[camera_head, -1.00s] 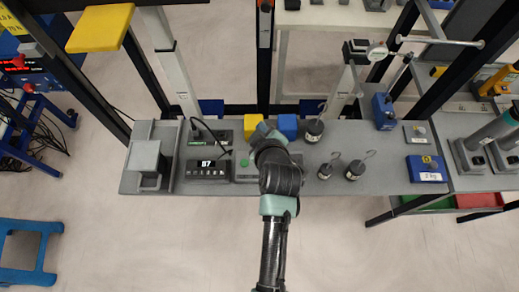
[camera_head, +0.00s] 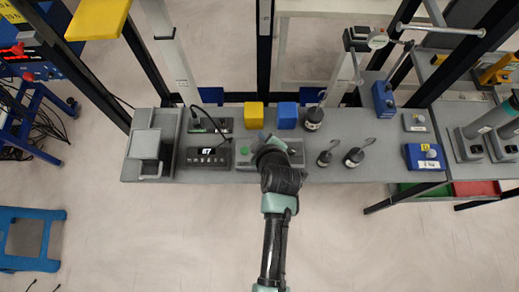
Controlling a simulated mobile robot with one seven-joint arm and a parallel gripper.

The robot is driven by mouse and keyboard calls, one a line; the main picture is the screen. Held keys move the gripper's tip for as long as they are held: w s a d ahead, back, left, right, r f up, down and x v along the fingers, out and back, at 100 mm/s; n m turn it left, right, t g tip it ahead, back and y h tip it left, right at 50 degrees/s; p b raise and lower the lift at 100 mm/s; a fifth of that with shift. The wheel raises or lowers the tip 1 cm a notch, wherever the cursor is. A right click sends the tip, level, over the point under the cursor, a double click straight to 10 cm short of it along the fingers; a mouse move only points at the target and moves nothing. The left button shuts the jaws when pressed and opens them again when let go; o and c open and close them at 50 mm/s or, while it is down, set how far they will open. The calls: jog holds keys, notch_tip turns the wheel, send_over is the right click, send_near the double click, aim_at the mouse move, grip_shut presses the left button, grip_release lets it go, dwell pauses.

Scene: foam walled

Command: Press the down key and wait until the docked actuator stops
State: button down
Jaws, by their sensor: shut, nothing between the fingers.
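My gripper (camera_head: 265,139) is at the end of my arm, low over a long grey key box (camera_head: 286,157) on the bench. It is shut and empty; my wrist hides much of the box, and contact cannot be told. A green button (camera_head: 244,150) shows at the box's left end, left of my gripper. A dark control unit with a lit display (camera_head: 207,151) and a row of small keys stands farther left. The down key cannot be made out. A cable runs to a dark unit with a green panel (camera_head: 211,125) behind it. I cannot tell which part is the docked actuator.
A yellow block (camera_head: 253,115) and a blue block (camera_head: 287,115) stand behind my gripper. Several hooked weights (camera_head: 354,157) stand to the right, near a blue box (camera_head: 425,157). A grey holder (camera_head: 151,146) is at the bench's left end. Posts rise behind the bench.

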notch_tip(320, 180, down, 7)
jog(key=b, duration=0.5)
dwell(1.8)
jog(key=shift+f+b, duration=0.35)
jog(key=shift+b, duration=0.1)
